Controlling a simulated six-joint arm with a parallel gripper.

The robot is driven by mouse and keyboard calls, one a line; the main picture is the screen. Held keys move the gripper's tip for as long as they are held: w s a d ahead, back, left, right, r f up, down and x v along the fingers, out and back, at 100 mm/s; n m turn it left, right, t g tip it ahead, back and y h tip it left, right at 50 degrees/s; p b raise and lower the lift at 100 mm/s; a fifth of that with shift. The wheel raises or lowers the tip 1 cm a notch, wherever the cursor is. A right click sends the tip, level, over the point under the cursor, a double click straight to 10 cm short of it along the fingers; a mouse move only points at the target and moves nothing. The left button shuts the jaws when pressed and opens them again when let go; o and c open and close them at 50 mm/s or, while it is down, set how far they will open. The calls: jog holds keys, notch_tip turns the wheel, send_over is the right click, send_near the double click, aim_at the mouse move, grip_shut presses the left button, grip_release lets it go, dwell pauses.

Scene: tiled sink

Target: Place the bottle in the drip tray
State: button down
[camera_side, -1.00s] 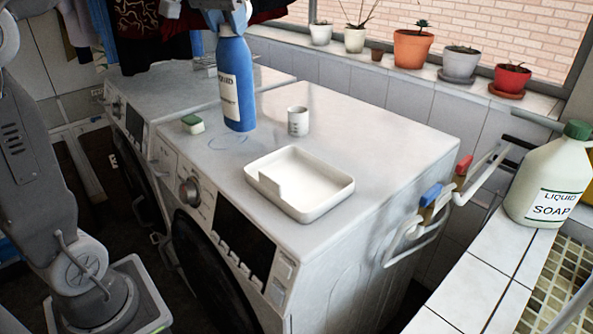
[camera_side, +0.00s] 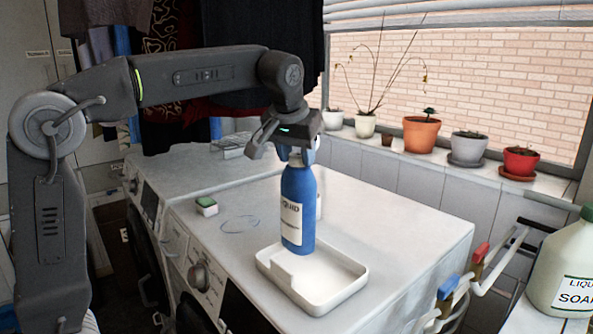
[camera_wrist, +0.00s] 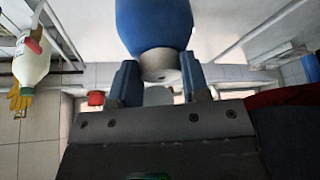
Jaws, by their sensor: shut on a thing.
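The blue bottle (camera_side: 298,205) with a white label is upright in the side view. My gripper (camera_side: 296,152) is shut on its narrow top from above. In the wrist view the bottle (camera_wrist: 155,22) hangs between the two fingers of my gripper (camera_wrist: 160,66), with its pale neck between them. The white drip tray (camera_side: 342,299) lies on the washing machine. The bottle's base is over the tray's back part, and I cannot tell whether it touches the tray floor.
A white cup, mostly hidden, stands behind the bottle. A green and white sponge (camera_side: 206,206) lies at left on the machine top (camera_side: 400,225). Potted plants (camera_side: 421,134) line the sill. A soap bottle (camera_side: 565,265) stands at the right.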

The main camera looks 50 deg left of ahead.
jog(key=shift+f, duration=1.8)
jog(key=c, duration=0.6)
grip_release()
jog(key=shift+f, duration=0.1)
jog(key=v, duration=1.1)
jog(key=s+d+f+m+h, duration=0.1)
jog(key=s+f+m, duration=0.1)
jog(key=s+f, duration=0.7)
jog(key=s+d+f+m+t+h, duration=0.1)
jog(key=s+d+f+m, duration=0.1)
jog(key=s+f, duration=0.8)
jog(key=shift+s+d+m, duration=0.3)
jog(key=shift+s+m, duration=0.1)
jog(key=shift+m, duration=0.1)
